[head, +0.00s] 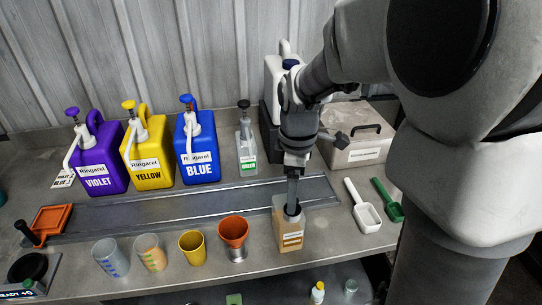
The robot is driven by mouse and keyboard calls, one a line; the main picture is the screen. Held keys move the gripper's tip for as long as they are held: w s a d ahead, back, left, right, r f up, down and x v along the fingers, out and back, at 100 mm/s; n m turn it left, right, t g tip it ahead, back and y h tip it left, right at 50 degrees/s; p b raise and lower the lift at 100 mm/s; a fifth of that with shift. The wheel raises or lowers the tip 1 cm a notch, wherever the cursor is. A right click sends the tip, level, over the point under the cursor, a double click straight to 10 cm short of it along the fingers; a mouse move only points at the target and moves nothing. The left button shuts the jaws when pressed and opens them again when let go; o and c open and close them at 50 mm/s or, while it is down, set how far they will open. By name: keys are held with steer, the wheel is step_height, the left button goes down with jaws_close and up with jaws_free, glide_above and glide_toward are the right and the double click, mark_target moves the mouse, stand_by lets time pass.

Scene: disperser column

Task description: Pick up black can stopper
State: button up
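A tan, translucent can (288,238) with an orange-and-white label stands upright near the front edge of the bench, right of centre. A small dark piece at its mouth looks like the black stopper (292,214). My gripper (292,203) points straight down over the can, with its fingertips at the dark piece. The fingers show as one narrow strip from this side. Their gap is hidden, so I cannot tell whether they grip the stopper.
An orange cup (233,234), a yellow cup (191,246) and clear cups stand left of the can. White (364,208) and green (387,200) scoops lie to its right. Violet (97,160), yellow (148,155) and blue (197,150) pump jugs stand behind a metal tray (130,213).

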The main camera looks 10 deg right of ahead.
step_height(320, 180, down, 4)
steer(key=shift+d+r, duration=0.1)
steer(key=shift+r, duration=0.1)
jaws_close()
stand_by(0.4)
steer(key=shift+r, duration=0.1)
